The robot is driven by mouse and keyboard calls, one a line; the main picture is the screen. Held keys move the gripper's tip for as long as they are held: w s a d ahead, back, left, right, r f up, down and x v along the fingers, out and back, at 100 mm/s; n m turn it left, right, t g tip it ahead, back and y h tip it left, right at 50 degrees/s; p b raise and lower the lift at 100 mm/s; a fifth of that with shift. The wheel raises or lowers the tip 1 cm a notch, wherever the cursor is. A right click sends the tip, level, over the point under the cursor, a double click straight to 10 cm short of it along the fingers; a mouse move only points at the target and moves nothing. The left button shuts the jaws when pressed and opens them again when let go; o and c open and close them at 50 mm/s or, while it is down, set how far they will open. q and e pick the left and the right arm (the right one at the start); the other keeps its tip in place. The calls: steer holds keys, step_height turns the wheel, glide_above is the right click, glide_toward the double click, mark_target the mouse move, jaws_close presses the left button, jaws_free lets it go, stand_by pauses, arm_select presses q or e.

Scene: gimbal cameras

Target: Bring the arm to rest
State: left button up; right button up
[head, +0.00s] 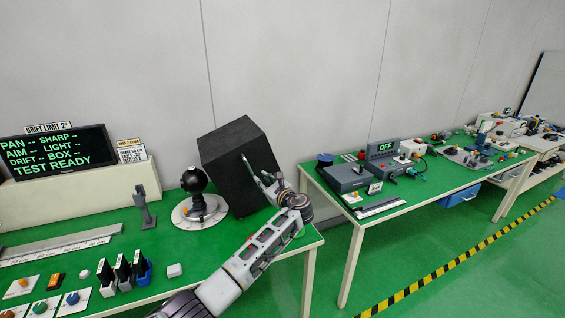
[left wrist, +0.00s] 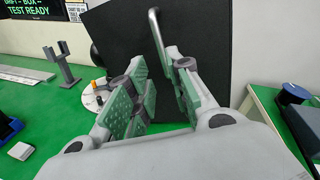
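My left arm reaches up from the bottom of the head view, and its left gripper (head: 268,184) is in front of the right part of a black box (head: 228,146). In the left wrist view the two padded fingers of the left gripper (left wrist: 160,88) stand apart with nothing clearly held between them. A thin metal handle (left wrist: 155,28) on the black box (left wrist: 205,40) rises just beyond the fingertips; I cannot tell whether a finger touches it. The handle also shows in the head view (head: 247,167). My right gripper is not in view.
A black ball-shaped camera (head: 195,180) stands on a white round base left of the box. A display (head: 58,155) reads TEST READY. Switches, knobs and dark cards fill the green table's (head: 190,262) front left. A second green table (head: 395,203) with devices stands right, across a gap.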

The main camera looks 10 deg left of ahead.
arm_select(q)
steer(key=s+a+f+n+g+h, duration=0.2)
steer(key=s+f+n+g+h, duration=0.6)
steer(key=s+f, duration=1.15)
steer(key=s+a+f+n+h, duration=0.15)
steer(key=s+n+h, duration=0.25)
steer(key=s+n, duration=1.65)
steer(key=s+f+m+g, duration=0.15)
steer(key=s+f, duration=0.25)
steer(key=f, duration=0.7)
steer(key=s+f+m, duration=0.3)
steer(key=f, duration=0.8)
steer(key=s+f+m+g, duration=0.1)
steer(key=s+f+m, duration=0.25)
steer(key=f, duration=0.75)
steer(key=s+a+f, duration=0.2)
steer(key=s+f, duration=0.8)
steer(key=s, duration=0.1)
steer(key=s+a+f, duration=0.2)
steer(key=s+f, duration=0.7)
steer(key=s, duration=0.2)
steer(key=shift+f+g, duration=0.4)
steer(key=shift+g, duration=0.05)
